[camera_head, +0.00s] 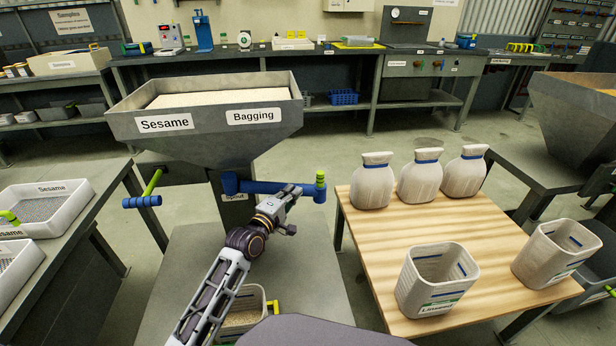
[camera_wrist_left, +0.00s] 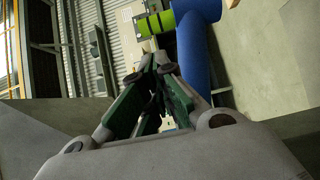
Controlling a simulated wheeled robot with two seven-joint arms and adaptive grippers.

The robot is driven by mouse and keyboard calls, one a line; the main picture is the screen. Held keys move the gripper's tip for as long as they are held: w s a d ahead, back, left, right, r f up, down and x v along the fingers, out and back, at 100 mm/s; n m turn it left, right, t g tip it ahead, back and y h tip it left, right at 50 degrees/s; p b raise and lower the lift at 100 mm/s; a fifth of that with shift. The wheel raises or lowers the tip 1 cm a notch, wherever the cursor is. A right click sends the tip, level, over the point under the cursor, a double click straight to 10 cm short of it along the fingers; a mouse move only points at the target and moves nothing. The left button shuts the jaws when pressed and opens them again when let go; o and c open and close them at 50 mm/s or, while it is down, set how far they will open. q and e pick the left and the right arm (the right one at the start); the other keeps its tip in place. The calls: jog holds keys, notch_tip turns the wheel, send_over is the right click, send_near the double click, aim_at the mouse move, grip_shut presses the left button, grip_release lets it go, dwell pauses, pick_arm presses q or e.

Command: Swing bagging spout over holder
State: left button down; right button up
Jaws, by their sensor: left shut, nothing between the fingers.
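The blue bagging spout (camera_head: 255,187) runs sideways under the sesame hopper (camera_head: 205,130), above a "Spout" label. Its right end turns down and carries a green-yellow grip (camera_head: 320,179) on top. In the left wrist view the blue pipe (camera_wrist_left: 198,55) and the green grip (camera_wrist_left: 156,23) are just beyond the fingertips. My left gripper (camera_head: 296,190) is shut and empty, close to the right part of the spout; I cannot tell if it touches. In the left wrist view its fingers (camera_wrist_left: 160,66) are together. A pale open container (camera_head: 243,309) with a yellow part stands below, partly hidden by my arm; I cannot identify the holder surely.
A wooden table (camera_head: 385,270) at right bears several white bags and open bins, including a Linseed bin (camera_head: 436,282). A blue handle with a green lever (camera_head: 151,183) sticks out left of the hopper. Sesame trays (camera_head: 45,208) lie at left. A workbench lines the back.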

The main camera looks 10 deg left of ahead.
aim_at(303, 187)
pick_arm(q)
jog(key=shift+r, duration=0.1)
jog(key=shift+w, duration=0.2)
pick_arm(e)
jog(key=shift+f, duration=0.1)
pick_arm(q)
jog(key=shift+b+x, duration=1.4)
jog(key=shift+x, duration=1.95)
jog(key=shift+b+x, duration=0.45)
jog(key=shift+x, duration=0.65)
jog(key=shift+w+d, duration=0.1)
jog(key=shift+w, duration=0.25)
pick_arm(e)
jog(key=shift+t+y, duration=0.3)
jog(key=shift+t, duration=0.1)
jog(key=f, duration=0.3)
jog(key=a+f, duration=0.1)
jog(key=shift+w+f, duration=0.3)
pick_arm(q)
jog(key=shift+s+d, duration=0.1)
pick_arm(e)
jog(key=shift+s, duration=0.15)
